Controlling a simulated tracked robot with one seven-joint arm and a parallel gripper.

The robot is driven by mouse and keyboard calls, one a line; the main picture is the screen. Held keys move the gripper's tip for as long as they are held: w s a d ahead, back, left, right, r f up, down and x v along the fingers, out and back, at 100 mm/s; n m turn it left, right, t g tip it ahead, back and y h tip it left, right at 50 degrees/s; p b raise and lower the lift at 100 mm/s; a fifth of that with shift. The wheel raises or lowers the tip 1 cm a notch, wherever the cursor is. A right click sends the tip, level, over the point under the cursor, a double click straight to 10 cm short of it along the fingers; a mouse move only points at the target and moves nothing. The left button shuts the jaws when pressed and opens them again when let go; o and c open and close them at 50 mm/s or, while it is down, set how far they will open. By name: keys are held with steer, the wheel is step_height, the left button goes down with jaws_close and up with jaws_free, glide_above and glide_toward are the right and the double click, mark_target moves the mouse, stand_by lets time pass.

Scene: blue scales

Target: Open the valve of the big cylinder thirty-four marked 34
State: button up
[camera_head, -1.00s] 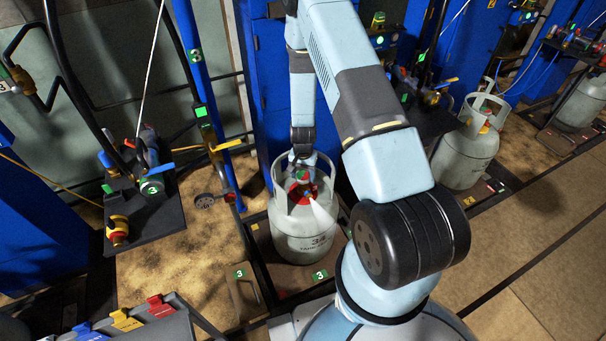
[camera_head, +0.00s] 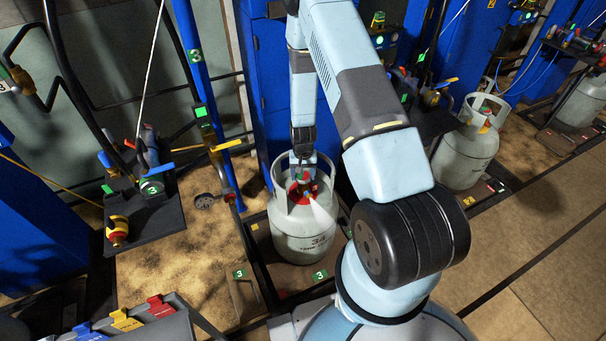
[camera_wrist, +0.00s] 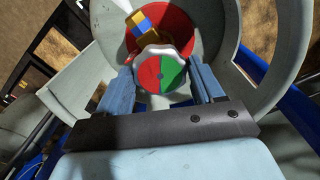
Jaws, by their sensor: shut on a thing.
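The big grey cylinder marked 34 (camera_head: 305,243) stands upright on the scale platform, its collar around a red top. Its valve knob (camera_wrist: 161,72), with a white rim and a red and green face, shows in the wrist view. My gripper (camera_wrist: 160,80) has its two blue fingers on either side of the knob, shut on it. In the head view my gripper (camera_head: 303,172) reaches down into the collar, and the knob is mostly hidden there. A blue and yellow fitting (camera_wrist: 140,22) sits beside the knob on the red top (camera_wrist: 185,22). A whitish jet or cone spreads from the valve area.
A second grey cylinder (camera_head: 467,150) stands to the right. A black shelf (camera_head: 146,215) with valves and a green 3 label is at the left. A blue post (camera_head: 197,70) and blue cabinet stand behind. Coloured tags (camera_head: 125,320) are at the lower left.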

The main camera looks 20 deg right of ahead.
mark_target(303, 175)
steer(key=o, duration=1)
steer(key=shift+o, duration=0.2)
steer(key=shift+r, duration=0.2)
step_height(303, 175, up, 13)
steer(key=shift+r, duration=0.2)
steer(key=shift+w, duration=0.1)
